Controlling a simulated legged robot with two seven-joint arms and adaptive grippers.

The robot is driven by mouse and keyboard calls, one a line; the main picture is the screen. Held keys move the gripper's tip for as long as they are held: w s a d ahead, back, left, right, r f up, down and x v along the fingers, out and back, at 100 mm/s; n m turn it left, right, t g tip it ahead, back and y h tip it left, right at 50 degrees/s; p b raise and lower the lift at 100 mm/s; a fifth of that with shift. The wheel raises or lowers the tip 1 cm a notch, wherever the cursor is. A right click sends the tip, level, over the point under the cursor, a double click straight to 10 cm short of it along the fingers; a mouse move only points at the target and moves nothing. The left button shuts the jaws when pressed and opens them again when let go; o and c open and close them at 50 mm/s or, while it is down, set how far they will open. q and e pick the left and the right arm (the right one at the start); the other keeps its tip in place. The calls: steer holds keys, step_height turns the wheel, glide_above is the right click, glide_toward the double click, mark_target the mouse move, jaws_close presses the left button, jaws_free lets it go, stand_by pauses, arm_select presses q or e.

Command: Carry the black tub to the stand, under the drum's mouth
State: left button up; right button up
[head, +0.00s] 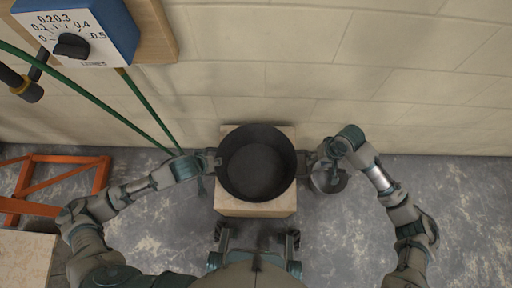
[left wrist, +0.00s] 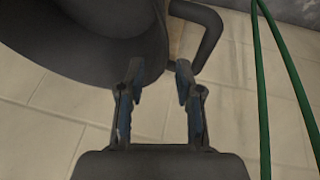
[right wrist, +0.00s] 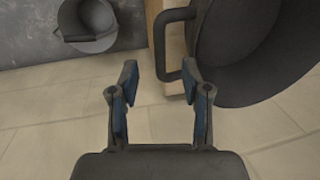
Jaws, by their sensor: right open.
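The black tub (head: 256,170) sits upright on a pale wooden block (head: 256,208), close to the wall. It has a loop handle on each side; the left one (left wrist: 210,35) and the right one (right wrist: 160,45) show in the wrist views. My left gripper (head: 210,164) is at the tub's left side, its fingers (left wrist: 159,68) open and apart, one fingertip near the handle. My right gripper (head: 312,163) is at the right side, its fingers (right wrist: 159,68) open, with the handle's lower end close to one fingertip. No drum's mouth shows.
A grey bucket (head: 330,182) stands on the floor right of the block, partly under my right arm. An orange frame (head: 100,178) stands at the left. Green hoses (head: 95,98) run down past a blue dial box (head: 75,30). The right floor is clear.

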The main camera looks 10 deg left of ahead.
mark_target(223, 159)
arm_select(q)
steer(key=x, duration=0.8)
steer(key=shift+w+d+f, duration=0.1)
steer(key=shift+w+f, duration=0.1)
steer(key=shift+f, duration=0.1)
arm_select(e)
steer(key=f, duration=0.3)
steer(key=a+f, duration=0.1)
steer(key=f, duration=0.4)
steer(key=shift+s+a+f, duration=0.1)
steer(key=shift+a+f, duration=0.2)
steer(key=shift+f, duration=0.05)
arm_select(q)
steer(key=c, duration=0.4)
arm_select(e)
steer(key=c, duration=0.4)
arm_select(q)
jaws_close()
arm_select(e)
jaws_close()
